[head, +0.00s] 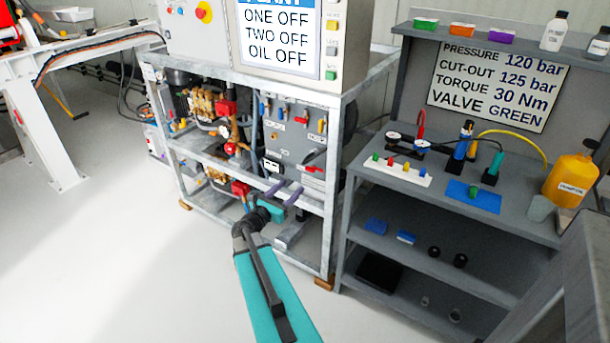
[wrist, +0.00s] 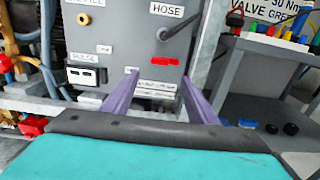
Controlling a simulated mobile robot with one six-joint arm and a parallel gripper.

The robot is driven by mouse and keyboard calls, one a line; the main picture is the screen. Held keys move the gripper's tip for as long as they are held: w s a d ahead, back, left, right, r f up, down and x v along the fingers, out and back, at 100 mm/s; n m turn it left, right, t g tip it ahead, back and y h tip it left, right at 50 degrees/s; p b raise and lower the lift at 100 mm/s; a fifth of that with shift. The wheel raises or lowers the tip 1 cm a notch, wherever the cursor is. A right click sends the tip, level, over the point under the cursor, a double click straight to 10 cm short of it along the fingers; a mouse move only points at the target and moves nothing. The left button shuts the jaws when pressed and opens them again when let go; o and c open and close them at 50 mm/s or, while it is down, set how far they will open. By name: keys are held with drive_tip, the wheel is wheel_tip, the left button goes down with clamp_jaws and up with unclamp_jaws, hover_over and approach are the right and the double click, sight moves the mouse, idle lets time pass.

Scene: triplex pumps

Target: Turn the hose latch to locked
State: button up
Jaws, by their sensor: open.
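My gripper (head: 284,193) is open and empty, its two purple fingers pointing at the grey panel (head: 285,143) on the pump frame. In the wrist view the fingertips (wrist: 158,82) stand apart, below a small red part (wrist: 172,62) on the panel. A label reading HOSE (wrist: 167,10) sits above that red part, with a dark hook-like fitting (wrist: 164,33) between them. I cannot tell which of these is the hose latch, or its position. In the head view the red part (head: 314,169) shows right of and above the fingers.
A white labelled box (wrist: 86,76) and printed plates (wrist: 156,90) are on the panel. Brass pumps (head: 203,103) and hoses fill the frame's left side. A grey shelf unit (head: 375,203) stands to the right. The floor (head: 120,240) at left is clear.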

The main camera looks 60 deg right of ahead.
sight(309, 171)
drive_tip(key=d+p, duration=0.1)
drive_tip(key=d, duration=1)
drive_tip(key=shift+d, duration=0.25)
drive_tip(key=c, duration=1)
drive_tip(key=shift+a, duration=0.5)
drive_tip(key=shift+c, duration=0.3)
drive_tip(key=shift+d, duration=0.45)
